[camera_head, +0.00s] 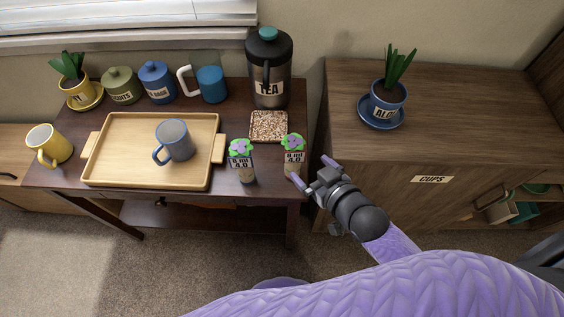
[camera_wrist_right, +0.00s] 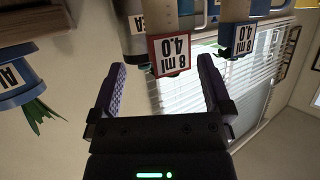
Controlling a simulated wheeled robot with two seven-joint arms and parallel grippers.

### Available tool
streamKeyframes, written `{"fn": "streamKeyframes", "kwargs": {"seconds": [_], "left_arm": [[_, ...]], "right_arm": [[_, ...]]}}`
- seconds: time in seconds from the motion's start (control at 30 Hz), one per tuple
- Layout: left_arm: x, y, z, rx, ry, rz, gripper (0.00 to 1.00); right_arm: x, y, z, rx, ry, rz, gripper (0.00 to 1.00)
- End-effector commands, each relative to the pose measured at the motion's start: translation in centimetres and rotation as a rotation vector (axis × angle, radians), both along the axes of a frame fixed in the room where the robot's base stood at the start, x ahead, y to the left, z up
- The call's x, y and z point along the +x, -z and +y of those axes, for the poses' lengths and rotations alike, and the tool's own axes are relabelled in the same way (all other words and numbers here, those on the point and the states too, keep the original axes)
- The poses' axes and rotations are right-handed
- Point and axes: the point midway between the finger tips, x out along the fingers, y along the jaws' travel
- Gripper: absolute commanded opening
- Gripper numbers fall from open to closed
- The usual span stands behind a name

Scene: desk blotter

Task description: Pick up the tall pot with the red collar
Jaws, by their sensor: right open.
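The tall pot with the red collar (camera_wrist_right: 168,58) shows upside down in the right wrist view, beyond the space between my finger tips. It has a label reading "8 ml 4.0". By position it appears to be the right labelled pot (camera_head: 293,168) in the head view, with a green and purple top, near the side table's front right corner; its collar colour is unclear there. A similar pot with a blue collar (camera_wrist_right: 238,42) is beside it, on the left in the head view (camera_head: 242,163). My right gripper (camera_head: 312,172) is open and empty, just right of the nearer pot. My left gripper is out of view.
A wooden tray (camera_head: 95,165) with a blue-grey mug (camera_head: 174,140) lies left of the pots. A speckled square mat (camera_head: 269,126) and a TEA flask (camera_head: 269,80) stand behind. A cabinet (camera_head: 350,150) with a potted ALOE plant (camera_head: 388,98) is at right.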

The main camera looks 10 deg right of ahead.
Motion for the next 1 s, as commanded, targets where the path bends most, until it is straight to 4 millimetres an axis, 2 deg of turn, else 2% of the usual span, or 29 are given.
{"fn": "streamKeyframes", "kwargs": {"seconds": [0.03,0.23,0.4,0.63,0.67,1.0], "left_arm": [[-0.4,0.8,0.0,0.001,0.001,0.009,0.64],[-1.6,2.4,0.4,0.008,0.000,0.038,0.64],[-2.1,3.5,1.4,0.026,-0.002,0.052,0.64],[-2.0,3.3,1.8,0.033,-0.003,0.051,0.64],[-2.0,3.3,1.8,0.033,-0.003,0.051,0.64],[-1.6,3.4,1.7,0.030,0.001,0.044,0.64]], "right_arm": [[0.8,0.8,0.3,0.001,0.000,0.000,1.00],[3.9,1.9,1.5,0.002,0.000,0.000,1.00],[6.3,2.7,2.4,0.001,0.000,0.001,1.00],[6.6,2.5,2.5,-0.001,0.000,0.002,1.00],[6.6,2.5,2.5,-0.001,0.000,0.002,0.96],[6.5,2.5,2.5,-0.001,0.000,0.002,0.24]]}}
